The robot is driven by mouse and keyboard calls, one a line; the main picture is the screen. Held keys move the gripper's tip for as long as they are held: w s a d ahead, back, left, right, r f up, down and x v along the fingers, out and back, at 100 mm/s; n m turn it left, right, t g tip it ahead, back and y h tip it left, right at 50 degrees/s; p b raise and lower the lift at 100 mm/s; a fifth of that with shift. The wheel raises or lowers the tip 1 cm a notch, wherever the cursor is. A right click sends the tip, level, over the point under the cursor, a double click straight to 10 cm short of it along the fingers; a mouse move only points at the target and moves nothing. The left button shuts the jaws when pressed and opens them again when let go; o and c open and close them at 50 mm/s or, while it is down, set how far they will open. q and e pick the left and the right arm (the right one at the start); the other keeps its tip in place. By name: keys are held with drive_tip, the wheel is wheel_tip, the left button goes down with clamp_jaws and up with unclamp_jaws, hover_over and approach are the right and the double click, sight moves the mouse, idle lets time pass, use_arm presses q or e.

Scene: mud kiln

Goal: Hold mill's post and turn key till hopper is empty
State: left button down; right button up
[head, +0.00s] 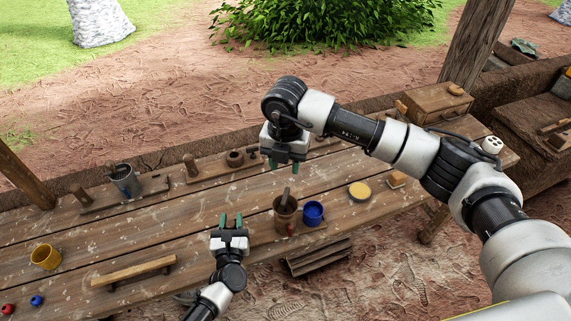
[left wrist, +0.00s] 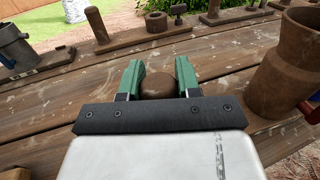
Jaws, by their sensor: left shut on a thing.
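My left gripper (head: 231,221) is low over the table, left of the brown pot. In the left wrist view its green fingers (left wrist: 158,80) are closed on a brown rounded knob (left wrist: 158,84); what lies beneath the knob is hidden. A wooden stand (head: 215,171) with an upright post (head: 190,166) and a small brown part with a hole (head: 236,158) stands further back, apart from the left gripper. I cannot tell which piece is the mill, and no key or hopper contents are clear. My right gripper (head: 283,164) hangs fingers down, open and empty, right of that stand.
The brown pot (head: 286,216) and blue mug (head: 313,213) stand right of my left gripper. A grey can (head: 125,181), yellow mug (head: 45,257) and wooden bar (head: 133,271) are at left. A round yellow-topped piece (head: 360,191) and wooden box (head: 433,102) are at right.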

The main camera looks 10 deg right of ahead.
use_arm(q)
drive_tip(key=c, duration=0.7)
unclamp_jaws()
